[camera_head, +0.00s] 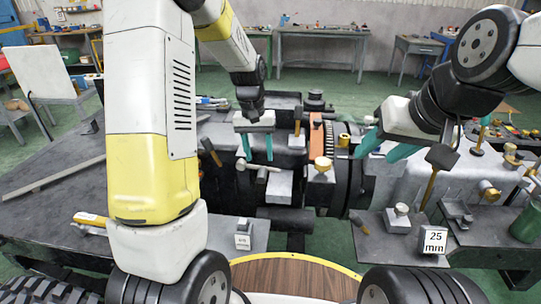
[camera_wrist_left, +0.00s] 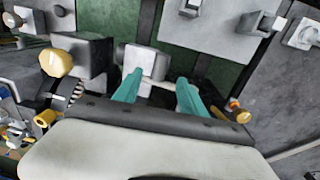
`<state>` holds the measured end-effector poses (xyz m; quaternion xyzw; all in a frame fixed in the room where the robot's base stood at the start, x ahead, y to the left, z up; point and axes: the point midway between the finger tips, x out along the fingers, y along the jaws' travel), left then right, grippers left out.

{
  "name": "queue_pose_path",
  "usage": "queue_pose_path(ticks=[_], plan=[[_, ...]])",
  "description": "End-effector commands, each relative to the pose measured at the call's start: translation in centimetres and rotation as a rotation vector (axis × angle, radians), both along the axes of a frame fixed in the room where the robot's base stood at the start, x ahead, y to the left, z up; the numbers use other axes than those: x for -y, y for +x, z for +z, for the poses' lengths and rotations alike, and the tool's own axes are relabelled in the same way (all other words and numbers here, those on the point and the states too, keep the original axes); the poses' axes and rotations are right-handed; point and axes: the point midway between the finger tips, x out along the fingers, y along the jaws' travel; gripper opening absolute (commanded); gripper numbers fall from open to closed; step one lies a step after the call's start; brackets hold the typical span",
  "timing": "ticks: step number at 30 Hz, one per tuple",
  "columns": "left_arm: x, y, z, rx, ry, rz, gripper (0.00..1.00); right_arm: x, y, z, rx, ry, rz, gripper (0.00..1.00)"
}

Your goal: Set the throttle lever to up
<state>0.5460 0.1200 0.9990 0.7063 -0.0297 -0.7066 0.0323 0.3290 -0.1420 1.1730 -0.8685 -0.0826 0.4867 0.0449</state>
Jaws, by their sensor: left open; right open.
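No label marks the throttle lever. A pale T-shaped lever (camera_head: 262,169) sticks out beside a grey block (camera_head: 280,186) on the central machine, and I cannot tell for sure that it is the throttle lever. My left gripper (camera_head: 257,158) is open, with its teal fingers pointing down just above this lever. In the left wrist view, a pale rod (camera_wrist_left: 161,84) lies between the open left fingers (camera_wrist_left: 158,78), next to a light block (camera_wrist_left: 146,62); contact is unclear. My right gripper (camera_head: 376,158) is open and empty at the right of the machine.
A brass-knobbed block (camera_head: 322,168) stands right of the T-shaped lever. A block marked 25 mm (camera_head: 432,241) sits on the right front plate. Workbenches (camera_head: 322,36) line the back wall.

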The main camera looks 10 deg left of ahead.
Motion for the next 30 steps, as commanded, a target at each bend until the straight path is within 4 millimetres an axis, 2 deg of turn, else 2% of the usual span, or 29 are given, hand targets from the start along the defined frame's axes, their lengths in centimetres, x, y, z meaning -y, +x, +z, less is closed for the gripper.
queue_pose_path(ticks=[12, 18, 25, 30], plan=[[0.5, -0.1, -6.1, -0.003, 0.0, 0.0, 0.49, 0.0, 0.0, 0.0, 0.0, 0.0, 0.0, 0.49], [0.6, -0.1, -7.3, 0.0, -0.001, 0.0, 0.49, 0.0, 0.0, 0.0, 0.0, 0.0, 0.0, 0.49], [0.6, -0.1, -7.3, 0.0, -0.001, 0.0, 0.49, 0.0, 0.0, 0.0, 0.0, 0.0, 0.0, 0.49], [0.6, -0.1, -7.3, 0.0, -0.001, 0.0, 0.15, 0.0, 0.0, 0.0, 0.0, 0.0, 0.0, 0.49]])
